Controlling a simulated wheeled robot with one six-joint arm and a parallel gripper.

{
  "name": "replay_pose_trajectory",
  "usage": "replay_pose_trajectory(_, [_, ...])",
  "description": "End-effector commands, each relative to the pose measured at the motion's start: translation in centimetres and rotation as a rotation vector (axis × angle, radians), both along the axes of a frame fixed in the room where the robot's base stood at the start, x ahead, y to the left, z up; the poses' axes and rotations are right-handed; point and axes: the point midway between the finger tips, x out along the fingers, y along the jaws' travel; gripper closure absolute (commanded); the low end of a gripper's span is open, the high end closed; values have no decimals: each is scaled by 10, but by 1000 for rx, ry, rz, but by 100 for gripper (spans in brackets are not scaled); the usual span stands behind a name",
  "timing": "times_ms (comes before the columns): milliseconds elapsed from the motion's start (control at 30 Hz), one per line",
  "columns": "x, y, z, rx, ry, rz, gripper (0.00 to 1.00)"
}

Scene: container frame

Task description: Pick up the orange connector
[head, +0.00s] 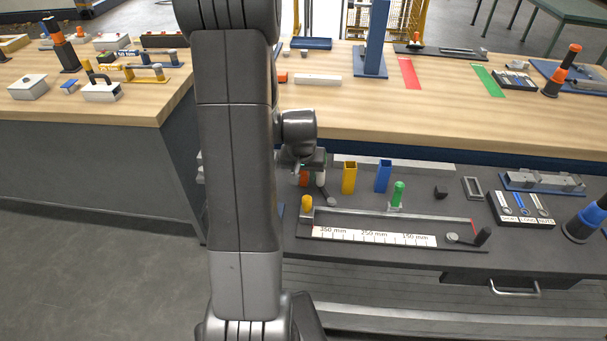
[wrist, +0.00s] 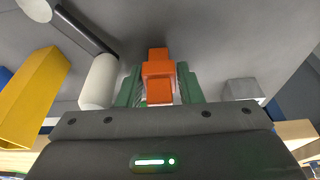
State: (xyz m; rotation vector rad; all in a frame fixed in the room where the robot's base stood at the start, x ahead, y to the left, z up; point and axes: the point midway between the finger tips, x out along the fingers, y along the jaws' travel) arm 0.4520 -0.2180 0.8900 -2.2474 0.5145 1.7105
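The orange connector (wrist: 158,72) is a stepped block in the middle of the wrist view, between the green fingers of my gripper (wrist: 160,82). The fingers lie close against both of its sides, and my gripper looks shut on it. In the head view the connector (head: 304,177) is a small orange patch below my gripper (head: 308,164), low over the dark lower shelf. My arm hides part of that area. Whether the connector still touches the shelf cannot be told.
A white cylinder (wrist: 98,82) stands close beside the fingers. A yellow bin (head: 349,178), a blue bin (head: 383,176) and a green piece (head: 398,194) stand to the right. A measuring rail (head: 375,236) lies in front. The wooden worktop (head: 430,110) overhangs behind.

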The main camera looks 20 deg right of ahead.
Motion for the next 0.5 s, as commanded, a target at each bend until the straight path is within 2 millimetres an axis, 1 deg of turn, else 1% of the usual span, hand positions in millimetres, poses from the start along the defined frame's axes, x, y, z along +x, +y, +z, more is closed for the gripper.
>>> replay_pose_trajectory(100, [1,-1,-5,0,0,0,67])
replay_pose_trajectory(300, [1,-1,-5,0,-1,0,67])
replay_pose_trajectory(333, [1,-1,-5,0,-1,0,69])
replay_pose_trajectory(467, [1,-1,-5,0,-1,0,95])
replay_pose_trajectory(500, [1,-1,-5,0,-1,0,95])
